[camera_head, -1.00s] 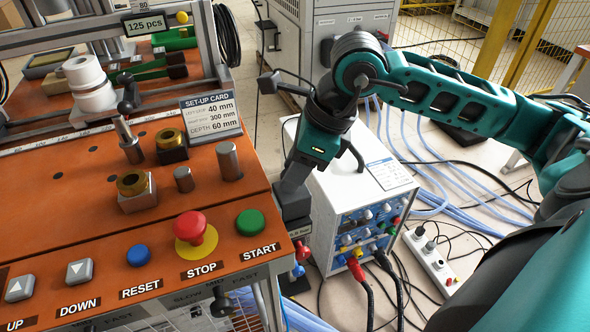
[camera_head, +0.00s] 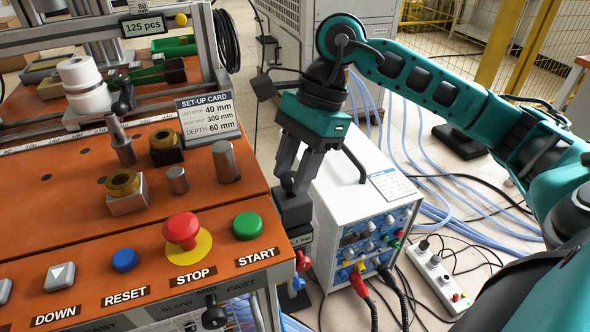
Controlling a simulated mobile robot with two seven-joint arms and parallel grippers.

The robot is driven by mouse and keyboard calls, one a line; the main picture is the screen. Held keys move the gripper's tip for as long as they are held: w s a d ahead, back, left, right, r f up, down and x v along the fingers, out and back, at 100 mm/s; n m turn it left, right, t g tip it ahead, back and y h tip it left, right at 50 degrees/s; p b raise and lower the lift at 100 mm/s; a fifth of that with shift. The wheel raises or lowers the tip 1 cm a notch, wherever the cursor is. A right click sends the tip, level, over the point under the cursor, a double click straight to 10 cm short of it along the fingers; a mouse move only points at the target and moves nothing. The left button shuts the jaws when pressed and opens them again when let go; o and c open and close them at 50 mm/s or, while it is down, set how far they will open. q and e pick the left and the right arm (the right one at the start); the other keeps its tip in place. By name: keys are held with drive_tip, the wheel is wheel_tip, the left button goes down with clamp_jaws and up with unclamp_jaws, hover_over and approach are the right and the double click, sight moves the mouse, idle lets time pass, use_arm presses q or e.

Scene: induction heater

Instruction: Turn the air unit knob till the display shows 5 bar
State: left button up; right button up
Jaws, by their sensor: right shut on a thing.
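My right gripper (camera_head: 288,180) reaches down beside the right edge of the orange bench and is shut on the dark knob on top of the air unit. The air unit (camera_head: 293,208) is a dark block at the bench side, with a pale label below it and red and blue fittings lower down. The fingers hide most of the knob. My left gripper is not in view.
A white power supply box (camera_head: 365,195) with knobs and cables stands just right of the gripper. The orange bench (camera_head: 70,215) carries push buttons, including a red STOP button (camera_head: 182,230), and a set-up card (camera_head: 207,118). Cables and a power strip (camera_head: 437,272) lie on the floor.

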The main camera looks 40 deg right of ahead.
drive_tip(key=shift+n, duration=0.4)
drive_tip(key=o, duration=1)
drive_tip(key=p+v, duration=0.2)
drive_tip(key=v, duration=1.1)
drive_tip(key=shift+w+a, duration=0.1)
drive_tip(key=shift+w, duration=0.05)
drive_tip(key=shift+f, duration=0.1)
